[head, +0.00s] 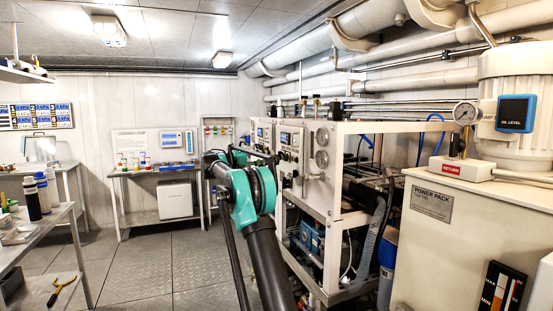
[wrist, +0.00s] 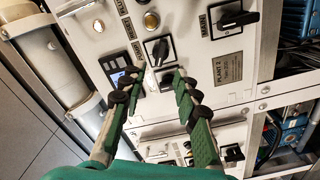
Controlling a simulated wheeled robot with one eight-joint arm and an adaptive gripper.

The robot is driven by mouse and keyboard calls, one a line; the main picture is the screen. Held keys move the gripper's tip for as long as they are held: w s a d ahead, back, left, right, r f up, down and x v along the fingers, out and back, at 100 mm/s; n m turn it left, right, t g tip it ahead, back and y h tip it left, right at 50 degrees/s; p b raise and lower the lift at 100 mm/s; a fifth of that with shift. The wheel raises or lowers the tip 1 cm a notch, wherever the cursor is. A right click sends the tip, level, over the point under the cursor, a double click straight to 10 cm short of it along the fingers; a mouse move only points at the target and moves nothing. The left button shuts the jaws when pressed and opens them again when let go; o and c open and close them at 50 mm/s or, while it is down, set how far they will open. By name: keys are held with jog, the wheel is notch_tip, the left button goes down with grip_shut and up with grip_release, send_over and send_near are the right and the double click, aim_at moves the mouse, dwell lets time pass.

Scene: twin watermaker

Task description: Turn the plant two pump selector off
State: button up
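The plant panel (wrist: 185,40) fills the upper middle of the wrist view, with a nameplate (wrist: 228,68) that seems to read PLANT 2. One black selector knob (wrist: 159,50) on a square plate sits just beyond my fingertips. A second selector (wrist: 167,80) lies between or behind the fingertips, partly hidden. In the head view my arm partly hides the white panel rack (head: 325,170).
A small lit display (wrist: 122,78) is left of the fingers, and a white cylinder (wrist: 50,55) stands further left. A second panel (wrist: 185,130) lies below. The power pack cabinet (head: 450,225) is at right; the floor (head: 140,265) at left is clear.

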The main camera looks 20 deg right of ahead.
jog(key=shift+s+a, duration=0.1)
jog(key=shift+a, duration=2.65)
jog(key=s+d+f+n+t+y, duration=0.15)
jog(key=s+f+n+y, duration=0.45)
jog(key=s+f, duration=1.35)
jog(key=s+a+f+y, duration=0.4)
jog(key=s+f, duration=0.3)
jog(key=s, duration=0.3)
jog(key=s+a+f+t+y, duration=0.1)
jog(key=s+a+f+y, duration=0.3)
jog(key=s+f, duration=0.4)
jog(key=s+a+f+t+y, duration=0.1)
jog(key=s+a+f+y, duration=0.3)
jog(key=s, duration=1)
notch_tip(320, 180, down, 4)
jog(key=shift+s+a+r+m, duration=0.1)
jog(key=shift+s+a+m, duration=0.15)
jog(key=shift+a, duration=0.9)
jog(key=shift+o, duration=0.5)
jog(key=shift+w, duration=0.1)
